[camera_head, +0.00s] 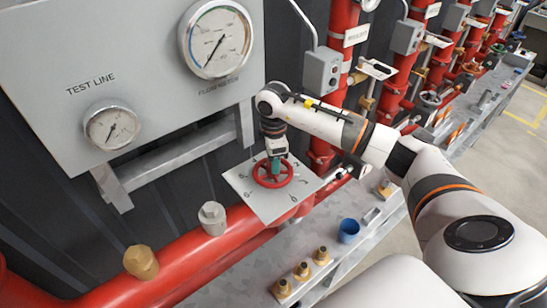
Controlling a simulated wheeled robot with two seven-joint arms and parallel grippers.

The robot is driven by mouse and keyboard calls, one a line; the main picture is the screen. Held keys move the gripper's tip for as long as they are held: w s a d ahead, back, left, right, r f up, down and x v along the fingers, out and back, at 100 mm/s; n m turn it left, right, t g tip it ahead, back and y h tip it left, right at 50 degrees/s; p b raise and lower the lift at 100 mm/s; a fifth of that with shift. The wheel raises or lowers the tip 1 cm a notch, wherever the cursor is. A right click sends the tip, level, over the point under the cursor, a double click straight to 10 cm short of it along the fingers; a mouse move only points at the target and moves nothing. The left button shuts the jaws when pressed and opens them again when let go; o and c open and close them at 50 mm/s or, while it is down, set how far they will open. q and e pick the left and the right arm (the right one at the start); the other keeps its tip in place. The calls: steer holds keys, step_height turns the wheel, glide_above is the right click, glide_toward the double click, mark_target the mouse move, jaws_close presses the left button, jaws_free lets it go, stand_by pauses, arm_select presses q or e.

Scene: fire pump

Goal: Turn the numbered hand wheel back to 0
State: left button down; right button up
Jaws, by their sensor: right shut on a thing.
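The red hand wheel (273,181) lies over a pale square plate (240,182) with dark numbers around it. The plate sits above the big red pipe, below the gauge panel. My right gripper (274,163) comes down on the wheel from above and is shut on its rim at the far side. The gripper hides that part of the rim and some of the plate. The numbers are too small to read surely, and I cannot tell which one the wheel stands at. My left gripper is not in view.
A grey panel (120,45) with a large gauge (216,40) and a small gauge (111,127) stands behind. A red pipe (185,262) runs below with fittings on it. Open floor lies at the far right.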

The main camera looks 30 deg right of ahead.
steer(key=m+p, duration=0.1)
steer(key=m, duration=0.1)
steer(key=m+p, duration=0.1)
steer(key=m, duration=0.1)
steer(key=shift+r+m, duration=0.2)
steer(key=shift+m, duration=0.1)
steer(key=shift+f+m, duration=0.15)
steer(key=shift+m, duration=0.55)
steer(key=o, duration=1)
steer(key=shift+c, duration=0.2)
